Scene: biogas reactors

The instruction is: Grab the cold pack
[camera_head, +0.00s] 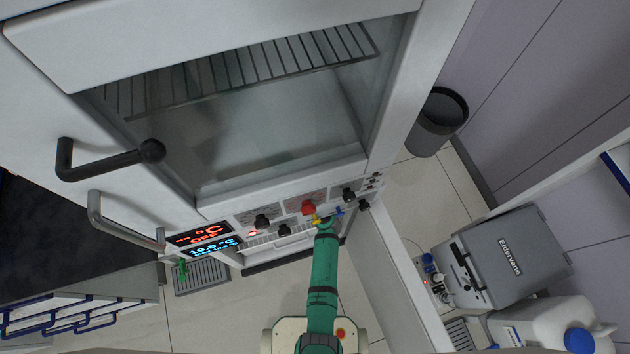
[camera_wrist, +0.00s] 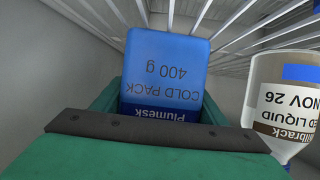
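The cold pack (camera_wrist: 172,62) is a blue block labelled "COLD PACK 400 g", its print upside down in the wrist view. My gripper (camera_wrist: 165,112) shows as teal parts on both sides of the pack's near end, with a dark bar across the front. The pack lies between these parts; whether they press on it, I cannot tell. The pack's nearest end is hidden behind the bar. In the head view my green arm reaches up to the control panel (camera_head: 280,215); the gripper and the pack are hidden there.
A bottle with a brown and white label (camera_wrist: 288,100) stands close on the right in the wrist view. Wire racks (camera_wrist: 265,25) run behind the pack. In the head view a white door (camera_head: 395,270) stands open right of my arm. A dark bin (camera_head: 437,122) stands farther right.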

